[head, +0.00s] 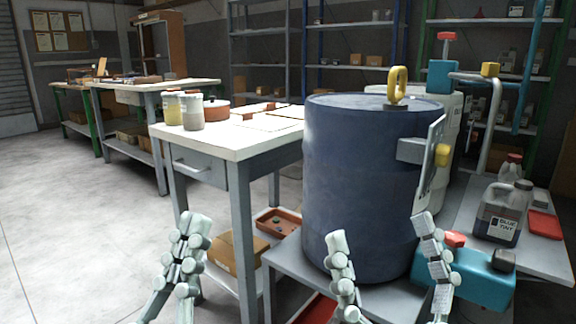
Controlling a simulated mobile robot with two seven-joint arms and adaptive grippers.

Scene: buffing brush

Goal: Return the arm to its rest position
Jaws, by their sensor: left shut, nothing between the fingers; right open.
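My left gripper (194,222) is at the bottom left, in front of the white-topped workbench. Its two fingers are closed together with nothing between them. My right gripper (380,230) is at the bottom centre right, in front of the large dark blue drum (350,170). Its two fingers stand wide apart and it holds nothing. I cannot tell whether either finger touches the drum. Only the finger parts of both grippers show; the arms are mostly out of the picture.
The workbench (235,143) carries jars (192,112) and a red pot (216,108). A teal pump (485,278) and a dark "Blue Tint" jug (498,222) stand at the right. Open floor (70,220) lies to the left.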

